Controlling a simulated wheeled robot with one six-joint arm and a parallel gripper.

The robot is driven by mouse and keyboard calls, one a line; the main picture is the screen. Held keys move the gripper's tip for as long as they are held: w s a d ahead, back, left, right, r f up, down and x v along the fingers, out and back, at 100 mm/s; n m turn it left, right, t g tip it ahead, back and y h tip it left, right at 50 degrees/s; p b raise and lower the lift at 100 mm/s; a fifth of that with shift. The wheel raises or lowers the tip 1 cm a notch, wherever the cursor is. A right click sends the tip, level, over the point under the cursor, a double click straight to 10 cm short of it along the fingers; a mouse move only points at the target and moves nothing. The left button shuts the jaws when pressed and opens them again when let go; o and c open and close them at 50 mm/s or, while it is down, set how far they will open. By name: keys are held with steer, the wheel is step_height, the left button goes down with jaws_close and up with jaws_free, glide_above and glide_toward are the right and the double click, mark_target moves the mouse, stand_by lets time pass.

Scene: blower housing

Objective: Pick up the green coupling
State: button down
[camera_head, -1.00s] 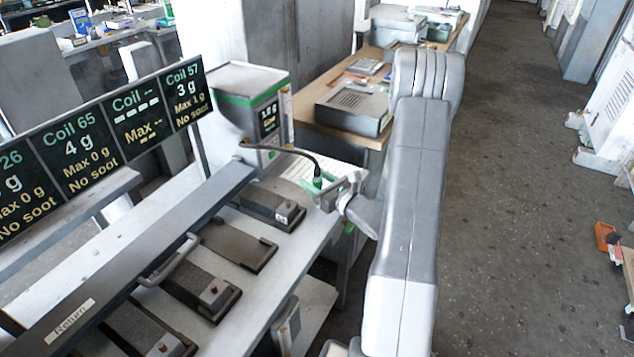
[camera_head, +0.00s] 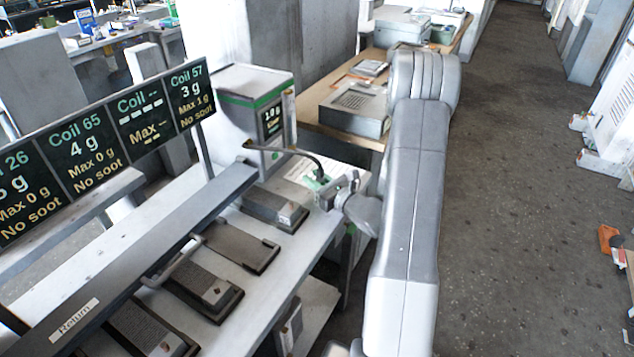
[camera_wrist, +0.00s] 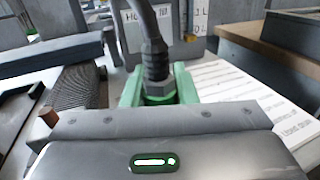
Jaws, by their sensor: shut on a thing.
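The green coupling (camera_wrist: 158,99) is at the end of a dark ribbed hose (camera_wrist: 154,55), mostly hidden between the green fingers of my gripper (camera_wrist: 158,90) in the wrist view. My gripper is shut on it, one finger on each side. In the head view my gripper (camera_head: 325,189) is at the right edge of the bench, at the hose's end. Only a little green of the coupling (camera_head: 319,181) shows there. The hose arcs from the grey box with a green stripe (camera_head: 252,100) down to my gripper.
A light bench (camera_head: 285,265) carries several dark coil plates (camera_head: 240,246) and a long grey rail marked Return (camera_head: 150,265). A printed sheet (camera_wrist: 240,110) lies beside the coupling. A display board (camera_head: 90,145) stands at left. Open floor (camera_head: 520,200) is at right.

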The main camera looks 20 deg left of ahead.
step_height(320, 180, up, 10)
steer(key=b, duration=0.1)
stand_by(0.5)
steer(key=shift+f, duration=0.1)
